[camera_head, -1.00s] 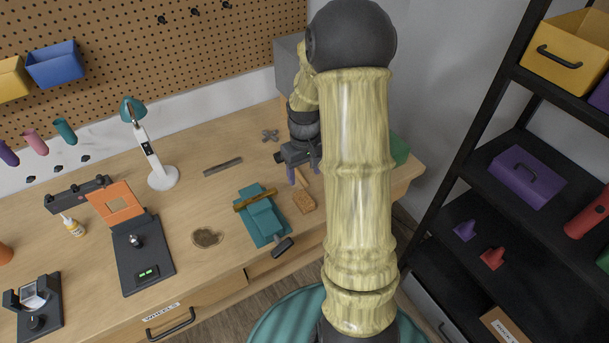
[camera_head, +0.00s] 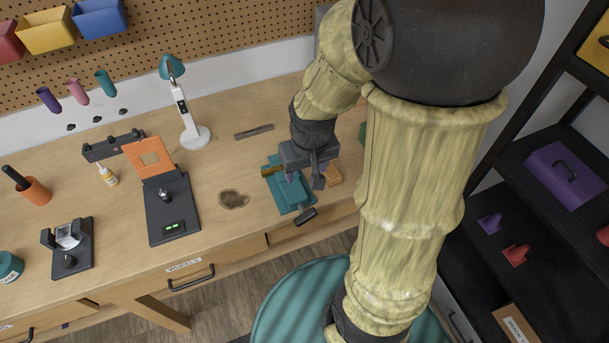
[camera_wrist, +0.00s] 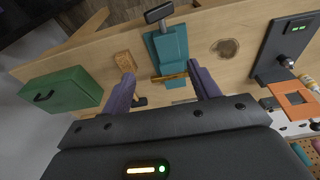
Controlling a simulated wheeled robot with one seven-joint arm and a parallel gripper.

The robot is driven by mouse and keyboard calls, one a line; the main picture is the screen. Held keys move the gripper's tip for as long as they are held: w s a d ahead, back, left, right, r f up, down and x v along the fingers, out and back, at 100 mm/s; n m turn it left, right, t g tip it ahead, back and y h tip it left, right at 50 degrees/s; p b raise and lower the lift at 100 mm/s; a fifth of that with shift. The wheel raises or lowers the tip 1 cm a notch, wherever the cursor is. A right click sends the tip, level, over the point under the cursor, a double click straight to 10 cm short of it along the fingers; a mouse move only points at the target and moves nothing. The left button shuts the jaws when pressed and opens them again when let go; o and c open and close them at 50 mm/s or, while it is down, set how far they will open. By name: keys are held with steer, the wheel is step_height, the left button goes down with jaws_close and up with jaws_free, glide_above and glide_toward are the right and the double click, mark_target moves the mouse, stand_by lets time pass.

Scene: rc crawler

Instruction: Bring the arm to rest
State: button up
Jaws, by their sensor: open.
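My arm spans the right half of the head view, bent, with my gripper (camera_head: 305,182) hanging low over the workbench. In the head view it overlaps the teal vise-like block (camera_head: 284,193) and partly hides it. In the wrist view my gripper (camera_wrist: 161,73) has its two purple fingers spread apart with nothing held between them. The teal block (camera_wrist: 168,45) and its brass bar (camera_wrist: 170,77) show beyond the fingers. The exact height of the fingers above the bench cannot be told.
A brown block (camera_head: 334,176) lies right of the teal block. A green box (camera_wrist: 62,92) stands at the bench's end. A black stand with an orange frame (camera_head: 150,158) and a lamp (camera_head: 192,134) stand left. A dark shelf (camera_head: 560,175) rises right.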

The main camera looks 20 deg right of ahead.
steer(key=s+a, duration=0.1)
steer(key=s, duration=0.1)
steer(key=shift+s+a+r, duration=0.3)
steer(key=shift+s+a, duration=0.05)
stand_by(1.0)
